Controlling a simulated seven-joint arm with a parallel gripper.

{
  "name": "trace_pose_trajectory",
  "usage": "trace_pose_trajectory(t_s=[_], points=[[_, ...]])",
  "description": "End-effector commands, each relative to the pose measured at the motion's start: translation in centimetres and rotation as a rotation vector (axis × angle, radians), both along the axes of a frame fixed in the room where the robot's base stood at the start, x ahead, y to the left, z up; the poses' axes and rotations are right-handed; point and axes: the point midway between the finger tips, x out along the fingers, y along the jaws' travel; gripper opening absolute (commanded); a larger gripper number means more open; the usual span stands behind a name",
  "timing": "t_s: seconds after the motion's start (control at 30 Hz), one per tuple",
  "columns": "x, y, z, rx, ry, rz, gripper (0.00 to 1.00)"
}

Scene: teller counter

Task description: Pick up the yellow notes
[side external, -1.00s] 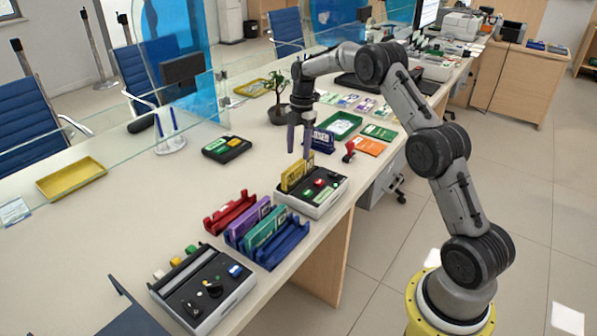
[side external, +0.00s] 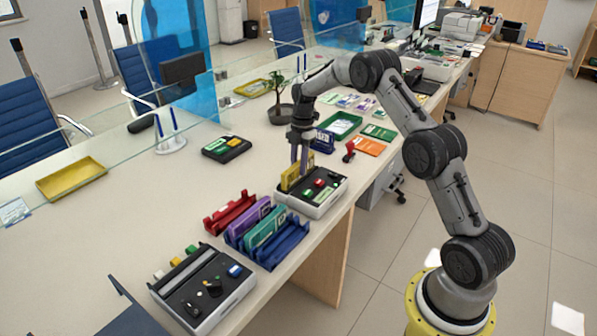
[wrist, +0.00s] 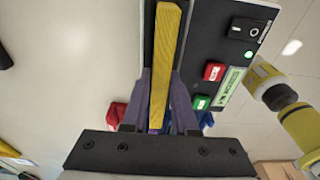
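The yellow notes (side external: 290,177) stand upright as a thin bundle in the slot along the left side of a grey and black counting machine (side external: 318,207). In the wrist view the bundle (wrist: 166,60) runs lengthwise up the middle. My gripper (side external: 299,170) points down over the bundle, with its purple-grey fingers on either side of it. In the wrist view the fingers (wrist: 162,85) flank the yellow bundle closely. Whether they press on it is not clear. The fingertips are partly hidden by the bundle and machine.
Red, purple, teal and blue holders (side external: 262,232) stand left of the machine. A second device (side external: 203,290) is at the front left. A red-handled stamp (side external: 349,152) and a dark blue item (side external: 322,141) are close behind. Open counter lies left of the machine.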

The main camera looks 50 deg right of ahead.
Motion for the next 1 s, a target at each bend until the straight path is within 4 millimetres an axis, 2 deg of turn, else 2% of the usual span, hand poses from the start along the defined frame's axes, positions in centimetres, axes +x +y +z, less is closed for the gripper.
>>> trace_pose_trajectory(t_s=[0.03, 0.13, 0.67, 0.77, 0.93, 1.0], points=[[0.0, 0.0, 0.0, 0.0, 0.0, 0.0, 0.16], [0.0, 0.0, 0.0, 0.0, 0.0, 0.0, 0.0], [0.1, 0.0, 0.4, -0.001, -0.002, 0.0, 0.0], [0.1, 0.0, 1.0, -0.001, -0.003, 0.0, 0.0], [0.1, -0.1, 3.3, -0.003, -0.006, 0.0, 0.0], [-0.7, 0.3, 4.4, -0.002, -0.004, 0.001, 0.0]])
